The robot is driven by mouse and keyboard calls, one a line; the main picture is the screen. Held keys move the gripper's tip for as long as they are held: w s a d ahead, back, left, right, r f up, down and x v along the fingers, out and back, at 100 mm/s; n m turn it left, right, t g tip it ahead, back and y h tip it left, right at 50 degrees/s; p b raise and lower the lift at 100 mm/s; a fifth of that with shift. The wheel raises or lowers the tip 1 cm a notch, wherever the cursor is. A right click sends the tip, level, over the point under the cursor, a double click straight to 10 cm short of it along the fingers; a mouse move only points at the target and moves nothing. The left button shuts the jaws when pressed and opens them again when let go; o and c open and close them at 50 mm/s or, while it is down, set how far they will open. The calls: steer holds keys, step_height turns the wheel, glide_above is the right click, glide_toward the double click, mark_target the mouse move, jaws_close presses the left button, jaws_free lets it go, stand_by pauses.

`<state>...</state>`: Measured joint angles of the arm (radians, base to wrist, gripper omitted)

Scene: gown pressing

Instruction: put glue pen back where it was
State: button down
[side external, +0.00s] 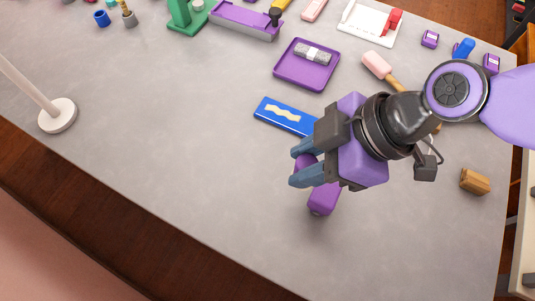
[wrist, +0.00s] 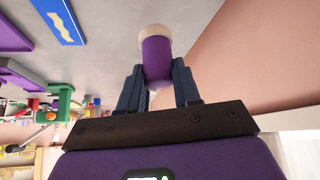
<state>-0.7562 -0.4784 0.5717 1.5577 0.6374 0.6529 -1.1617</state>
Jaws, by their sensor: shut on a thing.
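My gripper (side external: 297,171) is at the middle of the grey table, its fingers pointing left in the side view. It is shut on a purple cylinder, which I take for the glue pen (side external: 323,199). In the wrist view the glue pen (wrist: 157,60) sits between the fingertips of my gripper (wrist: 158,84) and ends in a cream-coloured tip. In the side view purple shows on both sides of the fingers, and the fingers hide its middle. I cannot tell whether it touches the table.
A blue plate with a cream wavy strip (side external: 284,116) lies just behind my gripper. Beyond it is a purple tray (side external: 289,80) with a grey roll. A brown block (side external: 474,181) lies at the right. A white post's base (side external: 57,116) stands left. The table's front left is clear.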

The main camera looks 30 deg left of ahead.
steer(key=shift+w+a+f, duration=0.4)
steer(key=shift+a+f, duration=0.8)
steer(key=shift+f, duration=0.05)
steer(key=shift+w+a+f, duration=0.4)
steer(key=shift+a+f, duration=0.85)
steer(key=shift+f, duration=0.05)
steer(key=shift+w+a+f, duration=0.4)
steer(key=shift+a+f, duration=0.8)
steer(key=shift+f, duration=1.35)
steer(key=shift+f, duration=0.1)
steer(key=c, duration=0.8)
jaws_free()
